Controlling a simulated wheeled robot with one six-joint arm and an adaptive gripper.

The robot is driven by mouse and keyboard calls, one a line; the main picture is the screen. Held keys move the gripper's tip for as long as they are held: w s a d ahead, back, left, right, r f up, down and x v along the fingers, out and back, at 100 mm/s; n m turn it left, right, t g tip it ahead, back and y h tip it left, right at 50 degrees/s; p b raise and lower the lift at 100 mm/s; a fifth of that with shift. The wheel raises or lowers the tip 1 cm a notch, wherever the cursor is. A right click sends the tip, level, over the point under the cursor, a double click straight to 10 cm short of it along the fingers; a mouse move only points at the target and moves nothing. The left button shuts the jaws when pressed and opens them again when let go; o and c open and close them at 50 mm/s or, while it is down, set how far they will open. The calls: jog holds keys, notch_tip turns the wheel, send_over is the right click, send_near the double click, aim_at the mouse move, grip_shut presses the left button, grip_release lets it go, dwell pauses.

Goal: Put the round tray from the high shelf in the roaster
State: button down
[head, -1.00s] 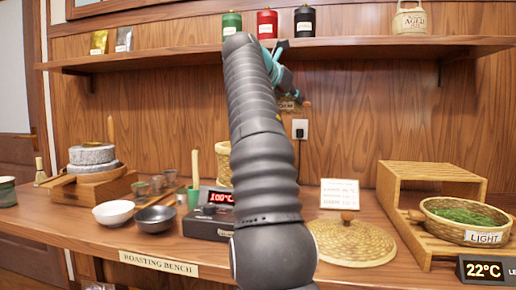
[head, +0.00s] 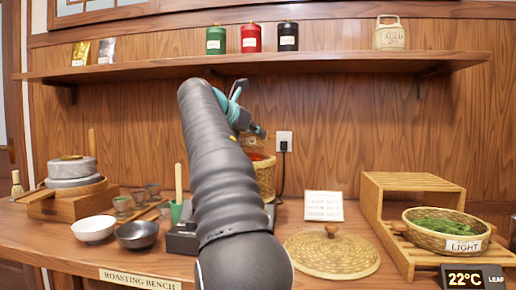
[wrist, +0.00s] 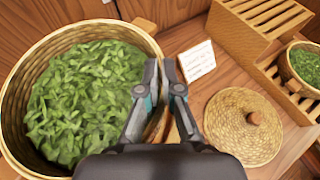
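My gripper (head: 245,112) is shut on the rim of a round wicker tray (wrist: 15,120) full of green leaves, which fills the left of the wrist view. In the head view my arm hides most of this tray; only a small part of it shows under the gripper. The roaster's wicker basket (head: 265,180), reddish inside, stands just below, partly behind my arm, with a dark base (head: 181,241). The tray appears to be above it; I cannot tell the gap. The high shelf (head: 412,182) of the small wooden rack is empty.
A second leaf tray (head: 430,238) marked LIGHT sits on the rack's low shelf. Two bowls (head: 93,230) and a stone mill (head: 72,172) stand left. A wall shelf (head: 330,63) holds canisters above.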

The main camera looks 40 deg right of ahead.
aim_at(252, 144)
jog(key=shift+f, duration=0.45)
jog(key=shift+f+b, duration=0.8)
jog(key=shift+f, duration=0.7)
jog(key=shift+f, duration=0.15)
jog(key=c, duration=1.3)
grip_release()
jog(key=shift+a+r, duration=0.15)
jog(key=shift+r, duration=0.1)
jog(key=p+v, duration=0.1)
jog(key=v, duration=1)
jog(key=shift+s+a, duration=0.15)
jog(key=shift+a, duration=0.15)
